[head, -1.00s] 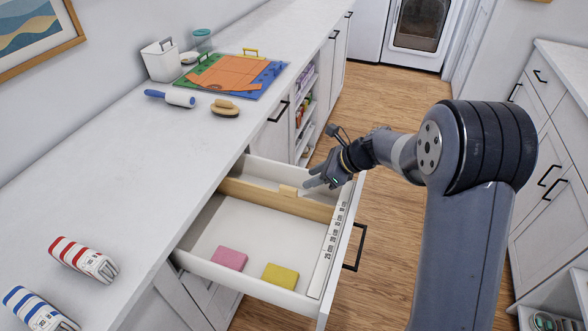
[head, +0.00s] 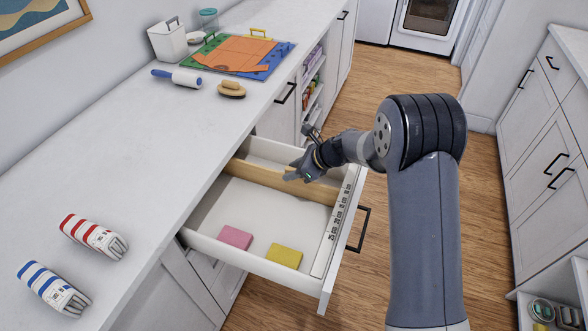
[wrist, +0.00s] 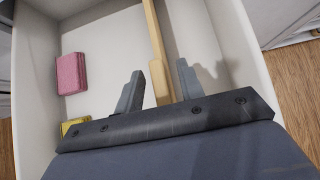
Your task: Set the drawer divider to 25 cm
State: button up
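The wooden divider (head: 258,185) stands across the open white drawer (head: 250,275), toward its far end. In the wrist view the divider (wrist: 154,40) runs between my two fingers. My gripper (head: 290,173) is over the divider in the head view and hides part of its top. In the wrist view my gripper (wrist: 160,70) is open, with a finger apart on each side of the divider; I see a gap on both sides. A white scale strip (head: 338,220) with numbers lies along the drawer's right side. Its numbers are too small to read surely.
A pink block (head: 235,237) and a yellow block (head: 284,256) lie in the drawer's near section. The countertop (head: 140,170) holds a lint roller (head: 178,77), a brush (head: 231,89) and striped bundles (head: 93,236). The drawer handle (head: 361,230) sticks out at right.

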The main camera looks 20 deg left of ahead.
jog(key=shift+c, duration=0.4)
grip_shut()
jog(key=s+a+b, duration=0.1)
jog(key=s+b, duration=0.4)
jog(key=s, duration=1)
jog(key=shift+s+b, duration=0.15)
jog(key=shift+b, duration=0.2)
jog(key=shift+f, duration=0.1)
jog(key=shift+o, duration=0.4)
grip_release()
jog(key=shift+s+a, duration=0.1)
